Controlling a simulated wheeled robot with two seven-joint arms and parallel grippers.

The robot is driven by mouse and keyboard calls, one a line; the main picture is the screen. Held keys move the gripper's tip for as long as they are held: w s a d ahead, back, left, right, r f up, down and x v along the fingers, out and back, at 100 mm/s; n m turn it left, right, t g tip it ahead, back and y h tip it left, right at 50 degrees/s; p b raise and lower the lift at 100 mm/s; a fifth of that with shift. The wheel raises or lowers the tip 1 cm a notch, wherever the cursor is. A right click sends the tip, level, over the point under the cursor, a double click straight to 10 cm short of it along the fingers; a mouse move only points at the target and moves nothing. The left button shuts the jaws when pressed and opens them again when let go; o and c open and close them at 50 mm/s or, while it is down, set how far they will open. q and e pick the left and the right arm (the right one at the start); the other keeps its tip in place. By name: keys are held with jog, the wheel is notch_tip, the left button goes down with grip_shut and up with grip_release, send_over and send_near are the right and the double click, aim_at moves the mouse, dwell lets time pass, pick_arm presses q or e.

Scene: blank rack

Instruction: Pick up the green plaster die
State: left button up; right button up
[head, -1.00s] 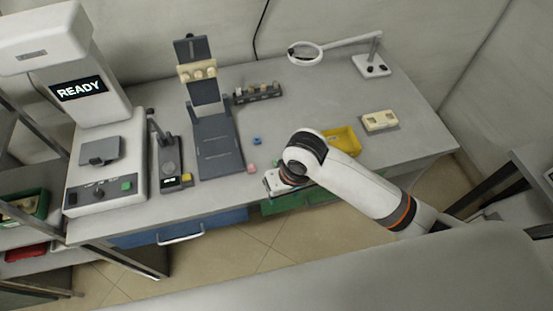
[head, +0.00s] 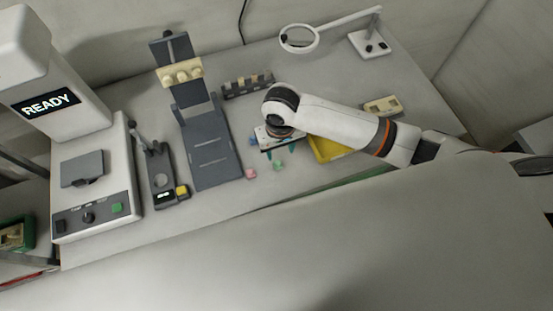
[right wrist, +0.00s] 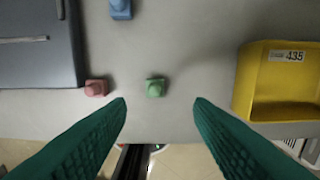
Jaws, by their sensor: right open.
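The green plaster die (head: 279,165) lies on the grey bench near its front edge. In the right wrist view the die (right wrist: 156,88) sits ahead of the fingertips, roughly midway between them. My right gripper (right wrist: 160,103) has two teal fingers spread wide, with nothing between them. In the head view my right gripper (head: 282,150) hangs over the bench, close behind the green die and partly hidden by its own wrist. My left gripper is not in view.
A pink die (right wrist: 96,88) lies left of the green one, and a blue die (right wrist: 121,8) lies farther back. A yellow bin (right wrist: 243,90) stands to the right. A dark grey stand (head: 212,150) is to the left. Bare bench surrounds the green die.

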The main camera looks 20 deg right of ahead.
aim_at(278, 162)
notch_tip(278, 162, down, 2)
jog(key=shift+s, duration=0.1)
jog(key=f, duration=0.3)
jog(key=f+p, duration=0.1)
jog(key=f, duration=0.1)
jog(key=shift+a, duration=0.35)
jog(key=shift+f, duration=0.2)
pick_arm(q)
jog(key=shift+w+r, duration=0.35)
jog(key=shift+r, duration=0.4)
pick_arm(e)
jog(key=shift+f, duration=0.1)
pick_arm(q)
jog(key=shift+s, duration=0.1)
pick_arm(e)
jog(key=shift+c, duration=0.4)
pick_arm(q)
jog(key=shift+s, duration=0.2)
pick_arm(e)
grip_shut()
